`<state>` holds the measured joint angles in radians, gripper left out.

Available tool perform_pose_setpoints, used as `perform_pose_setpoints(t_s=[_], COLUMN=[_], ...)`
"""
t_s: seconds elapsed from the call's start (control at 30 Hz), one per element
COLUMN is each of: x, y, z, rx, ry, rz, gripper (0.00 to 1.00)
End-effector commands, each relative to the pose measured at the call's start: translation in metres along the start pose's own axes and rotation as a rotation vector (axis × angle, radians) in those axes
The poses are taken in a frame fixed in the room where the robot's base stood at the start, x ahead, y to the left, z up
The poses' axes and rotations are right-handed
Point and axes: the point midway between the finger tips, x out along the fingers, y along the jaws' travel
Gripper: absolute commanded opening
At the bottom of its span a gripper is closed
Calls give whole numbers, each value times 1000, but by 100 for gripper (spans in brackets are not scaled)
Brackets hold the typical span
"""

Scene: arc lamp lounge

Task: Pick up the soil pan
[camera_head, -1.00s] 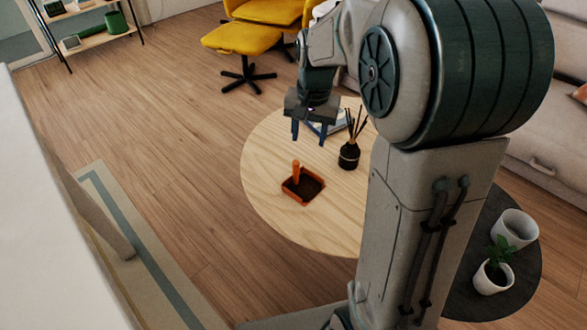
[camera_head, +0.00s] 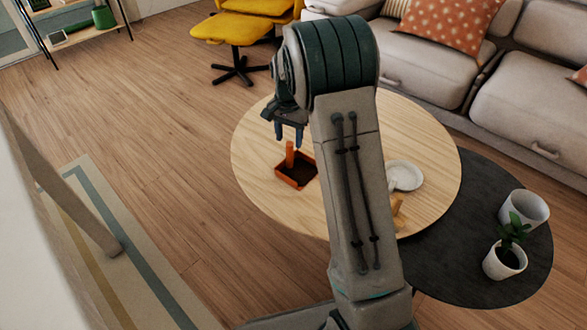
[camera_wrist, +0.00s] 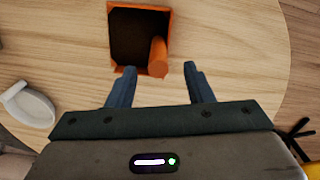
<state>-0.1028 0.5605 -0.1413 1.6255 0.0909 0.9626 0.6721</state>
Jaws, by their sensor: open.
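The soil pan (camera_head: 284,178) is a small square orange tray with dark soil inside and an upright orange handle at one edge. It sits on the round light wood table (camera_head: 262,197), toward its left side. My gripper (camera_head: 288,140) is open and empty, above the table close to the pan's handle. In the wrist view the soil pan (camera_wrist: 132,38) lies ahead of the fingertips. Its round handle (camera_wrist: 158,58) rises between the lines of the two fingers of my gripper (camera_wrist: 156,68), nearer the right one. The fingers appear apart from the handle.
A white dish (camera_head: 404,176) lies on the wood table to the right of my arm. A dark round table (camera_head: 455,215) beside it holds a white pot (camera_head: 540,204) and a potted plant (camera_head: 505,258). A sofa (camera_head: 420,70) stands behind.

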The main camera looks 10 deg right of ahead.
Motion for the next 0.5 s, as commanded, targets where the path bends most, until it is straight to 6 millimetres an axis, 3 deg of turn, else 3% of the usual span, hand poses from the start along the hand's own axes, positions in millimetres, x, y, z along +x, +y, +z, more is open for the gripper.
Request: perform_pose_setpoints(t_s=[0.27, 0.5], x=[17, 47], y=[0, 2], z=[0, 2], rx=[0, 0], ry=[0, -1], rz=[-1, 0], gripper=[47, 47])
